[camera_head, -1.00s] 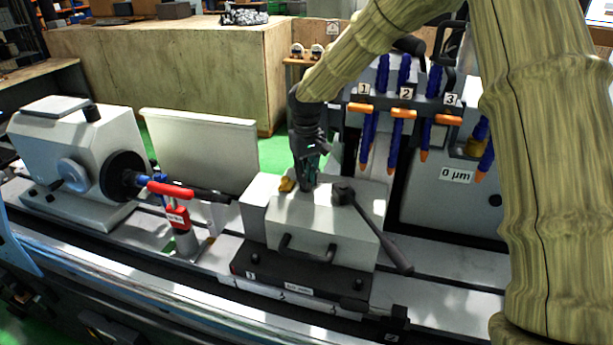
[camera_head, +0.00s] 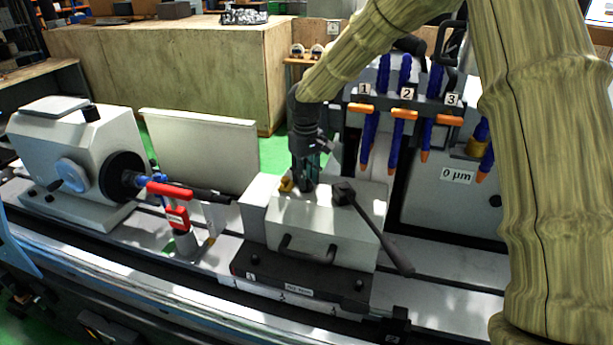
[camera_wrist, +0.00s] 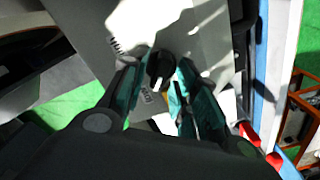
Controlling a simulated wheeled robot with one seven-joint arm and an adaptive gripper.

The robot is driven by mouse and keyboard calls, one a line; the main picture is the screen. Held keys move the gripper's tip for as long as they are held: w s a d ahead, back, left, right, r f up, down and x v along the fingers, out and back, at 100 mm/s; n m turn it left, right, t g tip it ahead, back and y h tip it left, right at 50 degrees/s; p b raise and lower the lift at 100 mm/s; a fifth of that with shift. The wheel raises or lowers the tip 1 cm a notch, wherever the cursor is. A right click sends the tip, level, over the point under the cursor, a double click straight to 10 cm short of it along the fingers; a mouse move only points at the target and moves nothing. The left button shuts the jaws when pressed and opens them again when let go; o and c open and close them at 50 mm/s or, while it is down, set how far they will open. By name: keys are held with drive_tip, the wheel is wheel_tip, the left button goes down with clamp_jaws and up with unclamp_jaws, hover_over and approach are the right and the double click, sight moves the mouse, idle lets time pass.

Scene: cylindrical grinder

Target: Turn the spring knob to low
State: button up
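The spring knob (camera_wrist: 158,68) is a small round black knob with a white pointer line, on a light grey housing. In the wrist view its pointer line faces down toward a small printed mark. My gripper (camera_wrist: 164,72) has its two teal-lined fingers on either side of the knob, tips close to it; I cannot tell if both touch it. In the head view my gripper (camera_head: 304,184) points down at the back of the grey tailstock housing (camera_head: 315,218), and its fingers hide the knob.
A black lever (camera_head: 375,233) slants across the housing's right side. A yellow part (camera_head: 286,184) sits just left of my gripper. Coolant hoses with orange nozzles (camera_head: 404,113) hang behind on the right. A red-handled gauge (camera_head: 177,216) stands left of the housing.

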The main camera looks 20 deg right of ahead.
drive_tip(key=shift+w+f, duration=0.1)
drive_tip(key=shift+s+r, duration=0.2)
drive_tip(key=shift+r, duration=0.25)
wheel_tip(320, 180, up, 11)
idle(0.4)
drive_tip(key=shift+w, duration=0.15)
